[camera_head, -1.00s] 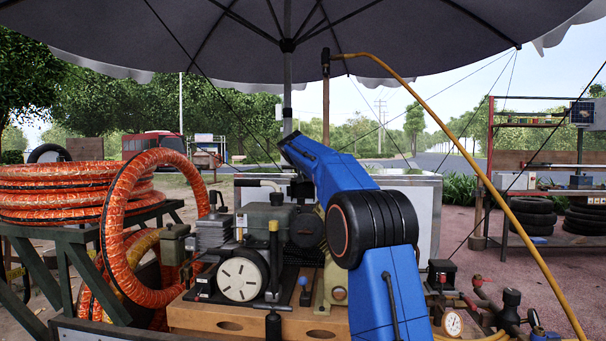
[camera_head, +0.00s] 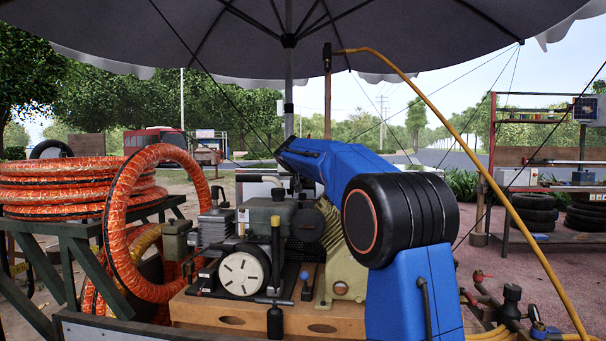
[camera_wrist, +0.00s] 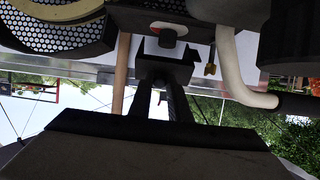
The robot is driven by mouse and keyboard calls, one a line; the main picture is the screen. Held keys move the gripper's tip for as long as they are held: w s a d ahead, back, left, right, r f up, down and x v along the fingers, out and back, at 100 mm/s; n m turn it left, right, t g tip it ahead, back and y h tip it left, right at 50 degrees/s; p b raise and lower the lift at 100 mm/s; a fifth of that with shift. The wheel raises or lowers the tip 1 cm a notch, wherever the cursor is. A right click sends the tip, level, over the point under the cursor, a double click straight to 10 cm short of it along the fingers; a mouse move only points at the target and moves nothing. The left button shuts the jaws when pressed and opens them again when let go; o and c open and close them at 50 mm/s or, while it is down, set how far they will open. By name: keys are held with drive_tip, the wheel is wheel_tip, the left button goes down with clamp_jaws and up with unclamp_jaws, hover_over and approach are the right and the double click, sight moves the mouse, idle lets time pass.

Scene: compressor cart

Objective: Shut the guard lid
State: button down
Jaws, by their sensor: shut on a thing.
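In the wrist view, a dark perforated mesh guard (camera_wrist: 62,36), which looks like the guard lid, fills the upper left. In the head view, the compressor (camera_head: 262,225) stands on a wooden base, with a white disc wheel (camera_head: 243,276) in front. My blue arm hides the gripper and most of the guard there.
A pale bent pipe (camera_wrist: 232,70) runs close to the right of my gripper in the wrist view. Orange hose coils (camera_head: 75,185) lie on a rack at the left. A yellow hose (camera_head: 470,165) arcs down at the right. Valves (camera_head: 512,300) stand at the lower right.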

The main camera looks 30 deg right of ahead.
drive_tip(key=shift+s+a+f, duration=0.25)
drive_tip(key=shift+s+f, duration=0.1)
drive_tip(key=shift+f, duration=0.4)
drive_tip(key=shift+s+a+f, duration=0.2)
drive_tip(key=shift+s+f, duration=0.1)
drive_tip(key=shift+f, duration=0.45)
